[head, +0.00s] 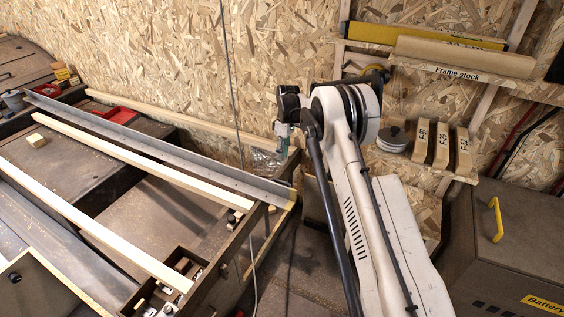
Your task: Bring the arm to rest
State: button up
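My white arm (365,190) rises from the lower right and bends over at its big dark-ringed joint. My gripper (282,151) hangs beyond that joint at the arm's far end, small and pointing down. No held object is clear. A clear plastic-looking item (265,160) shows just below and left of it.
A long grey metal rail (160,145) and pale wooden strips (100,229) lie across the bench at left. A shelf labelled Frame stock (458,73) and several blocks (441,146) are on the right wall. A battery cabinet (510,240) stands at lower right. A thin cable (230,75) hangs nearby.

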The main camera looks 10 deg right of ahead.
jog(key=shift+r, duration=0.2)
dwell(0.3)
jog(key=s+r+m+t+p, duration=0.1)
jog(key=s+r+m+p, duration=0.1)
jog(key=s+r, duration=0.65)
jog(key=s+a+r+m+t+p, duration=0.15)
jog(key=s+r, duration=0.25)
jog(key=r, duration=1)
jog(key=s+r+m+t+p, duration=0.1)
jog(key=s+r+t, duration=0.1)
jog(key=s+r, duration=0.65)
jog(key=s+r+m+t+h+p, duration=0.1)
jog(key=s+r+p, duration=0.1)
jog(key=s+r, duration=0.4)
jog(key=s+r+m+t+p, duration=0.15)
jog(key=s+r, duration=0.25)
jog(key=s, duration=0.5)
jog(key=s+f+m+t+p, duration=0.1)
jog(key=s+f+m+p, duration=0.1)
jog(key=s, duration=1.3)
jog(key=shift+a+f+m+t, duration=0.2)
jog(key=shift+f+m+t, duration=0.3)
jog(key=shift+f, duration=0.4)
